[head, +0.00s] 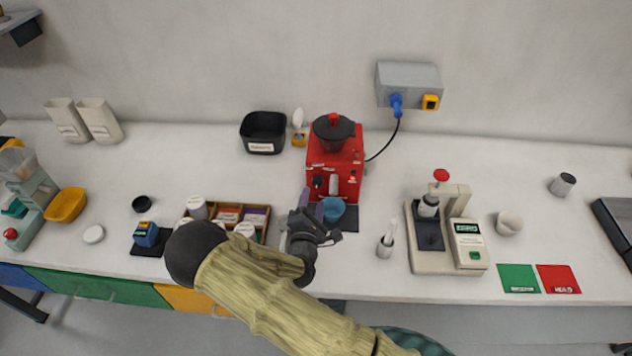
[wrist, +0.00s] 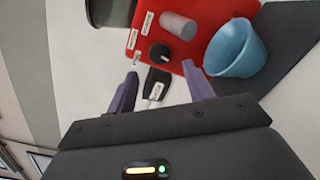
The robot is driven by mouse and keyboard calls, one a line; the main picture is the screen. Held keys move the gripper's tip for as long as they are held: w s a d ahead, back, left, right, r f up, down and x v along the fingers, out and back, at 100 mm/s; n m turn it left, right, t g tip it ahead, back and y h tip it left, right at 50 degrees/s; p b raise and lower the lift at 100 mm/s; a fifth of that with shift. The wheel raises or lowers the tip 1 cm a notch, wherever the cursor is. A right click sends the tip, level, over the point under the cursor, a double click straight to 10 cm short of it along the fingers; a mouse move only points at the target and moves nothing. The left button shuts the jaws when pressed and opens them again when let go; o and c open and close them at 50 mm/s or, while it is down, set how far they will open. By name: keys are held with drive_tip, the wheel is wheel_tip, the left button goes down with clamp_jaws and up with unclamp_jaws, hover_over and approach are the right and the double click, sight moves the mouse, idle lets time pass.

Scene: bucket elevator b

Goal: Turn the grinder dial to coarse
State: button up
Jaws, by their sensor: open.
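The red grinder (head: 340,170) stands at the back middle of the counter, with a dark hopper on top. Its black dial (head: 317,181) is on the front face, left of the pale spout. In the wrist view the dial (wrist: 160,53) is a round black knob on the red face, next to the grey spout (wrist: 178,26) and small labels. I cannot read its setting. My gripper (head: 312,206) is in front of the grinder. Its purple fingers (wrist: 160,84) are open and empty, pointing toward the dial but apart from it.
A blue cup (head: 333,209) stands under the spout, close to my gripper; it also shows in the wrist view (wrist: 236,48). A tray of labelled containers (head: 262,222) is left, a cream machine (head: 447,258) right. A black bin (head: 263,133) is behind.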

sight(316, 184)
drive_tip(key=w, duration=0.2)
drive_tip(key=w+p, duration=0.1)
drive_tip(key=w, duration=0.3)
drive_tip(key=shift+w+d+p, duration=0.35)
drive_tip(key=shift+d+p, duration=0.05)
drive_tip(key=shift+c, duration=0.2)
drive_tip(key=c, duration=0.9)
